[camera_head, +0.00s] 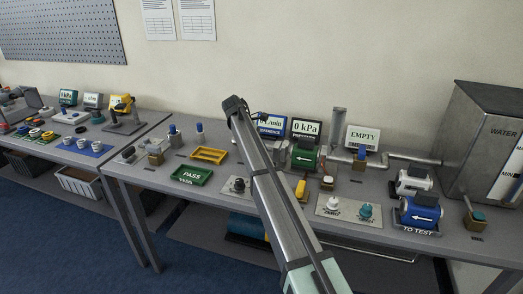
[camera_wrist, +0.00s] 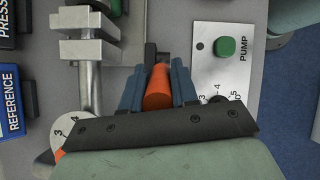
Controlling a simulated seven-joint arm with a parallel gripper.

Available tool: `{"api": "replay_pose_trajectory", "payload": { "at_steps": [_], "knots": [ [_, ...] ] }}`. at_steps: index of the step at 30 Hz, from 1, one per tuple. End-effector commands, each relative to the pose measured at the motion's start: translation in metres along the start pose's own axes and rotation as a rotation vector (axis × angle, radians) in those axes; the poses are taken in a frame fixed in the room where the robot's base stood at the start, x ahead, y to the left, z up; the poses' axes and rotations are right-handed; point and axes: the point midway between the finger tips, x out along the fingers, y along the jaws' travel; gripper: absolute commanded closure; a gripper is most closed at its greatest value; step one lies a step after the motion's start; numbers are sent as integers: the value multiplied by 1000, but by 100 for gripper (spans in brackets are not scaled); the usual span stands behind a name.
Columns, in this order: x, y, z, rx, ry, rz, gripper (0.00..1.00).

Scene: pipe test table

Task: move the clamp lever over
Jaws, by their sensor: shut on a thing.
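In the wrist view an orange lever handle (camera_wrist: 158,90) stands between the blue fingers of my gripper (camera_wrist: 157,78). The fingers are shut on it from both sides. A dark part shows just beyond the handle's tip; I cannot tell whether it is the lever's pivot. A grey metal block fitting (camera_wrist: 88,22) sits on a pipe at the upper left, apart from the fingers. My wrist hides the lower part of the wrist view. In the head view my arm crosses the middle, and the gripper and the lever cannot be made out.
A plate marked PUMP with a green button (camera_wrist: 224,47) lies right of the fingers. A REFERENCE display (camera_wrist: 9,102) is at the left.

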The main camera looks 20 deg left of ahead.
Motion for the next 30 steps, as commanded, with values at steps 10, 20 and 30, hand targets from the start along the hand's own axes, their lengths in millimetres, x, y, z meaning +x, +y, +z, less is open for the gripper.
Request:
{"api": "replay_pose_trajectory", "payload": {
  "at_steps": [10,20,30],
  "knots": [
    [0,0,-1,-1,2,0,48],
    [-5,0,-1,0,2,0,48],
    [-38,7,-41,-3,1,1,48]
  ]
}}
